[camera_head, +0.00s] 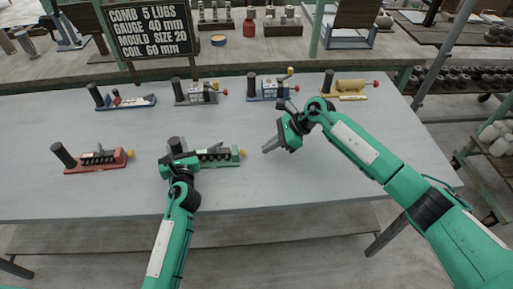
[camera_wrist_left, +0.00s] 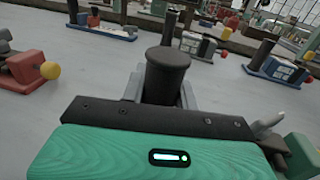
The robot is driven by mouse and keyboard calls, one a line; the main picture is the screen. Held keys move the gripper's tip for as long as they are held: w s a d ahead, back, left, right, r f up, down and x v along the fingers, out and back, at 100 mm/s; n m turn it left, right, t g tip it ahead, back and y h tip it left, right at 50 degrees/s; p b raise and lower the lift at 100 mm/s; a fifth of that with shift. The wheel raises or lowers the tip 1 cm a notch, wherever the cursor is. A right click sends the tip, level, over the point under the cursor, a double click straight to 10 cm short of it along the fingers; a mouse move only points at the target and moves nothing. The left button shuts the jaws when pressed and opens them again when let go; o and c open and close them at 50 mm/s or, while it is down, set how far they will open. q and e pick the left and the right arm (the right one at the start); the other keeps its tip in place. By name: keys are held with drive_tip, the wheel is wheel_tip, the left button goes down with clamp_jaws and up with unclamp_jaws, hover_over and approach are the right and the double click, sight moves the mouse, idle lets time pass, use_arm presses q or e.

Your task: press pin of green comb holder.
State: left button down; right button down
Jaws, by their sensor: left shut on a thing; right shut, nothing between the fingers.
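The green comb holder (camera_head: 228,163) lies on the near middle of the table, with a dark comb on top and a yellow pin (camera_head: 243,153) at its right end. My left gripper (camera_head: 178,150) is at its left end, shut on the dark upright post (camera_wrist_left: 166,72), which stands between the fingers in the left wrist view. The arm hides part of the holder's left end. My right gripper (camera_head: 268,149) is shut and empty, to the right of the yellow pin and apart from it, its fingertips pointing left.
A red holder (camera_head: 95,167) lies to the left. Blue (camera_head: 130,102), grey (camera_head: 197,97), second blue (camera_head: 265,96) and yellow (camera_head: 345,96) holders line the back of the table. A lettered sign (camera_head: 150,31) stands behind. The table front (camera_head: 270,195) is clear between my arms.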

sight(243, 152)
drive_tip(key=v, duration=0.8)
drive_tip(key=shift+d+r, duration=0.2)
drive_tip(key=shift+r, duration=0.2)
drive_tip(key=c, duration=1.6)
unclamp_jaws()
drive_tip(key=shift+a+f, duration=0.1)
drive_tip(key=shift+f, duration=0.15)
drive_tip(key=o, duration=0.4)
drive_tip(key=shift+a+f+y, duration=0.15)
drive_tip(key=shift+f+y, duration=0.2)
drive_tip(key=shift+y, duration=0.25)
drive_tip(key=f+y, duration=0.1)
drive_tip(key=y, duration=0.1)
drive_tip(key=shift+a+f+y, duration=0.1)
drive_tip(key=shift+f+y, duration=0.3)
drive_tip(key=shift+a+f, duration=0.1)
drive_tip(key=shift+f, duration=0.05)
drive_tip(key=x, duration=1.1)
drive_tip(key=shift+s+a, duration=0.2)
drive_tip(key=shift+a, duration=0.2)
